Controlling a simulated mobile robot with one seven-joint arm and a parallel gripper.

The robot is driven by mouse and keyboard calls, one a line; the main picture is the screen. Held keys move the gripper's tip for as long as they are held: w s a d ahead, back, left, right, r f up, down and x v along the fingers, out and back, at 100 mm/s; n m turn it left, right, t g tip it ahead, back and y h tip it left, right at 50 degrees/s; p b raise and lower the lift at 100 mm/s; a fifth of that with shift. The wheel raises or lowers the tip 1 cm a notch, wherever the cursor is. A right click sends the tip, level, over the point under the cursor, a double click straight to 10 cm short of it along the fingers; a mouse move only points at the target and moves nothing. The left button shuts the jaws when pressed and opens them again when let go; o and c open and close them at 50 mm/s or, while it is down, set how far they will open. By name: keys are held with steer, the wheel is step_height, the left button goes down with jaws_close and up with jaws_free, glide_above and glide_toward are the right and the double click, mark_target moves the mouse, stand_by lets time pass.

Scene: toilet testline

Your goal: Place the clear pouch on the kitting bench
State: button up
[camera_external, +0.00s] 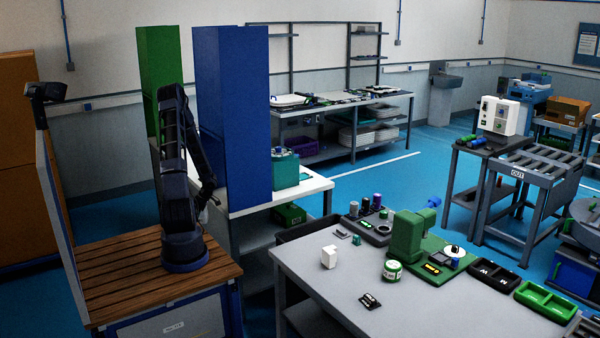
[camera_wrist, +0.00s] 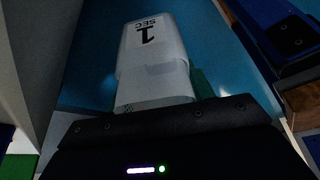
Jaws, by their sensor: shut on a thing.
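In the wrist view, a whitish, block-like thing (camera_wrist: 150,65) marked "1 SEC" stands out from the dark edge of my gripper (camera_wrist: 155,118). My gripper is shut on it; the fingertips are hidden. I cannot tell whether this is the clear pouch. No bench is labelled as the kitting bench. A grey-topped bench (camera_external: 300,270) is in front, and a long bench (camera_external: 345,98) with trays stands at the back.
A tall blue cabinet (camera_external: 232,110) and a green one (camera_external: 160,70) stand close behind my arm. A white-topped bench (camera_external: 255,205) carries a teal box (camera_external: 285,170). A green machine (camera_external: 404,238), a white box (camera_external: 329,257) and trays occupy the front bench. Its left front is bare.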

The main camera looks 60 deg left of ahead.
steer(key=shift+s+a+f+n, duration=0.1)
steer(key=shift+a+n, duration=0.4)
steer(key=shift+a, duration=0.3)
steer(key=shift+s+a+r+n+h, duration=0.15)
steer(key=shift+a+n, duration=0.1)
steer(key=shift+a, duration=0.25)
steer(key=shift+w+a+r+n+h, duration=0.15)
steer(key=shift+a+n, duration=0.1)
steer(key=shift+a, duration=0.2)
steer(key=s+a+r+n+h, duration=0.2)
steer(key=s+a+r+n, duration=0.4)
steer(key=a+r, duration=0.45)
steer(key=shift+m+g, duration=0.3)
steer(key=shift+g, duration=0.2)
steer(key=w, duration=2)
steer(key=w+f, duration=0.1)
steer(key=w, duration=1)
steer(key=shift+a, duration=0.2)
steer(key=shift+f, duration=1.8)
steer(key=o, duration=1)
steer(key=shift+f, duration=0.1)
